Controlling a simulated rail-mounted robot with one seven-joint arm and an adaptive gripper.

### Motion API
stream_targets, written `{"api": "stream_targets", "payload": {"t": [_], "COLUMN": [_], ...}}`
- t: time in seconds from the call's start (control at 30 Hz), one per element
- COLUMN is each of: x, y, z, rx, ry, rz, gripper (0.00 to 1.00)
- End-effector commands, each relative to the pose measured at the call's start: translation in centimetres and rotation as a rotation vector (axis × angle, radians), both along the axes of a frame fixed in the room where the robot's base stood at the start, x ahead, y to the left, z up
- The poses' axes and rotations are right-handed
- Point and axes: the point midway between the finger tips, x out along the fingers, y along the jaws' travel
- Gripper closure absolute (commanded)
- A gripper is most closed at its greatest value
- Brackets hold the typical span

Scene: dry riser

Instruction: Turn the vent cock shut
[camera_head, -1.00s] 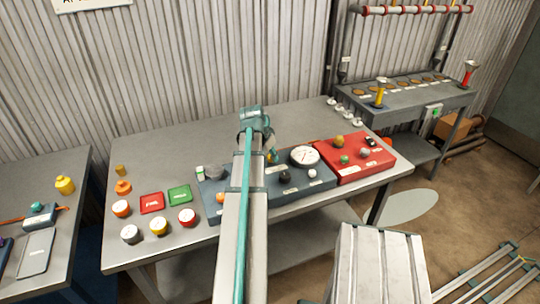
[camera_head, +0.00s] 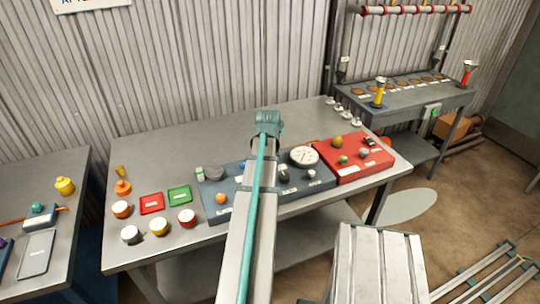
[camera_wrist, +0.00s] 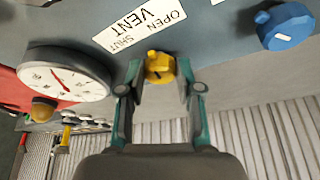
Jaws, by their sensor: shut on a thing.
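The vent cock is a small yellow knob (camera_wrist: 159,68) on the blue-grey panel, seen in the wrist view. A white label (camera_wrist: 140,25) beside it reads OPEN, VENT and SHUT. My gripper (camera_wrist: 160,80) has its two teal-and-grey fingers on either side of the knob and is shut on it. A dark mark shows on the knob, but I cannot tell exactly which word it points to. In the head view my arm hides the knob and the fingers.
A round white gauge (camera_wrist: 66,80) with a red needle is left of the knob in the wrist view, and a blue knob (camera_wrist: 285,26) is right. In the head view, the red panel (camera_head: 352,172) adjoins the blue-grey panel (camera_head: 235,203).

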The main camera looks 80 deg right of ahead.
Motion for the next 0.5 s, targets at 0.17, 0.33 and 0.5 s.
{"api": "stream_targets", "payload": {"t": [0.17, 0.33, 0.5], "x": [-0.26, -0.43, -0.53], "y": [-0.15, -0.28, -0.42], "z": [0.08, 0.06, 0.03], "rx": [-0.002, -0.002, -0.001], "ry": [-0.001, -0.001, 0.000], "rz": [0.165, 0.326, 0.488], "gripper": [1.00, 1.00, 1.00]}}
